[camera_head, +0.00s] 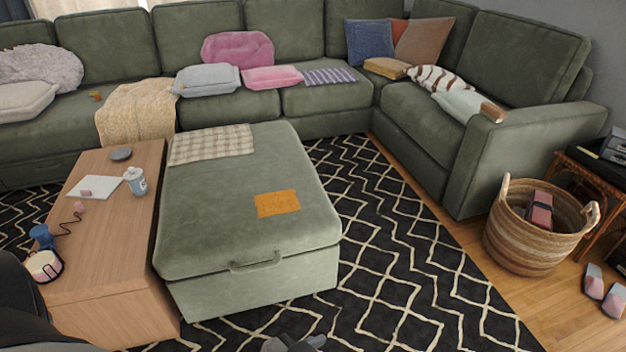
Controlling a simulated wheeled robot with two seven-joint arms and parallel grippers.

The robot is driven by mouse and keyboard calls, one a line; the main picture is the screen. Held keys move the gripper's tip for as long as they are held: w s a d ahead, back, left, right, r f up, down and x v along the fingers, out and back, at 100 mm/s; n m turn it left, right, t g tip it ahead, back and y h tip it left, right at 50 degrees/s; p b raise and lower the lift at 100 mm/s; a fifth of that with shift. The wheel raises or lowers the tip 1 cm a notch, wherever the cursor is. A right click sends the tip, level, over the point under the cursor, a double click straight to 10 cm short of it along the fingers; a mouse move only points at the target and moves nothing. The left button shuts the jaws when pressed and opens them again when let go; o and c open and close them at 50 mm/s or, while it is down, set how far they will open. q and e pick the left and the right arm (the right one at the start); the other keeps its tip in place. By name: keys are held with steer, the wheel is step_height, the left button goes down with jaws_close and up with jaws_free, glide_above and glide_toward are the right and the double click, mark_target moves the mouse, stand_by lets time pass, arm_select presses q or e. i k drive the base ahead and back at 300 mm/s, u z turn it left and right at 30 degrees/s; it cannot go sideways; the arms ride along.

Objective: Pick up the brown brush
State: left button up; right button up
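I cannot clearly make out a brown brush. A small brown block-like object (492,111) rests at the front of the right sofa section, against the inner side of the armrest; it is too small to tell whether it is a brush. A tiny orange-brown item (96,95) lies on the left seat, also unclear. A grey gripper part (292,344), seemingly of my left arm, just enters at the bottom edge, far from both; its fingers are mostly cut off. My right gripper is not in view.
A green ottoman (240,215) stands beside a wooden table (115,230) holding a cup (135,181) and other small items. A wicker basket (520,245) and slippers (603,291) are at right.

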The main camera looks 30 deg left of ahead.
mark_target(492, 112)
steer(key=i, duration=1.6)
steer(key=z, duration=0.35)
steer(key=i, duration=2.05)
steer(key=z, duration=0.3)
